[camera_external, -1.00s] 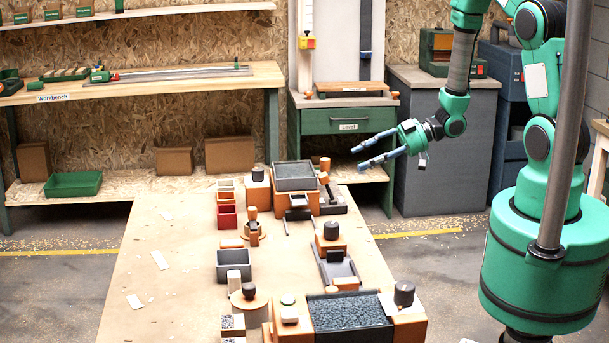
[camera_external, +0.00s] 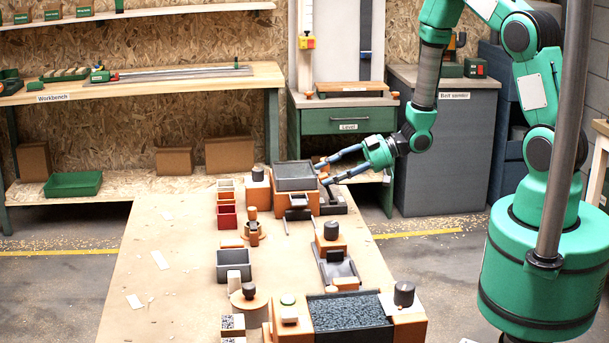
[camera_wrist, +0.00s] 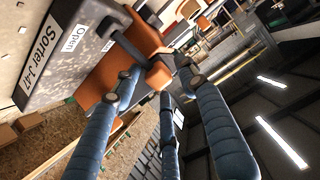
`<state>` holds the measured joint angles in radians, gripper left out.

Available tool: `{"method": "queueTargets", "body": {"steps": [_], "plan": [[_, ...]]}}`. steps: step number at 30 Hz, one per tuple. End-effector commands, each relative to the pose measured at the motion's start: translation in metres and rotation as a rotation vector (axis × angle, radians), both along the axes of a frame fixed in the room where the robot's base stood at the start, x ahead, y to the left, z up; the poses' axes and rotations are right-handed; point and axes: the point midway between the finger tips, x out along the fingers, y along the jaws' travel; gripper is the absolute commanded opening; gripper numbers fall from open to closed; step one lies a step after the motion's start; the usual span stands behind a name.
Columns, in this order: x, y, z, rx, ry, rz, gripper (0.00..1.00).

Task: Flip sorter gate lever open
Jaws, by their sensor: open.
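The sorter (camera_external: 295,172) is an orange and grey box at the far end of the table. In the wrist view its grey plate (camera_wrist: 66,57) carries the labels "Sorter J-47" and "Open". The gate lever has an orange knob (camera_wrist: 158,76) on a dark stem. In the external view the lever (camera_external: 331,194) stands at the sorter's right side, its upper part largely covered by my fingers. My gripper (camera_external: 322,174) is open, its blue fingers pointing left at the lever. In the wrist view the knob lies between the fingertips; I cannot tell whether they touch it.
The table (camera_external: 170,255) holds several bins and fixtures, including a dark gravel tray (camera_external: 348,314) at the front. The grey cabinet (camera_external: 445,150) and the green drawer unit (camera_external: 347,122) stand behind my arm. The table's left side is mostly clear.

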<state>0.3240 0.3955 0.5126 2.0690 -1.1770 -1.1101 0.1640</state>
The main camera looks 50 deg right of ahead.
Motion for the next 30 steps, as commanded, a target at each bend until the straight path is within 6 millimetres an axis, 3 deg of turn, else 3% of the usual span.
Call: {"method": "queueTargets", "body": {"steps": [11, 15, 18, 30], "plan": [[0.0017, 0.0019, -0.0012, 0.0, 0.0, 0.0, 0.42], [0.0016, 0.002, -0.0012, 0.0, 0.0, 0.001, 0.14], [0.0013, 0.0025, -0.0011, 0.001, 0.001, 0.002, 0.0], [-0.0026, 0.0025, -0.0027, 0.027, -0.022, 0.005, 0.0]]}}
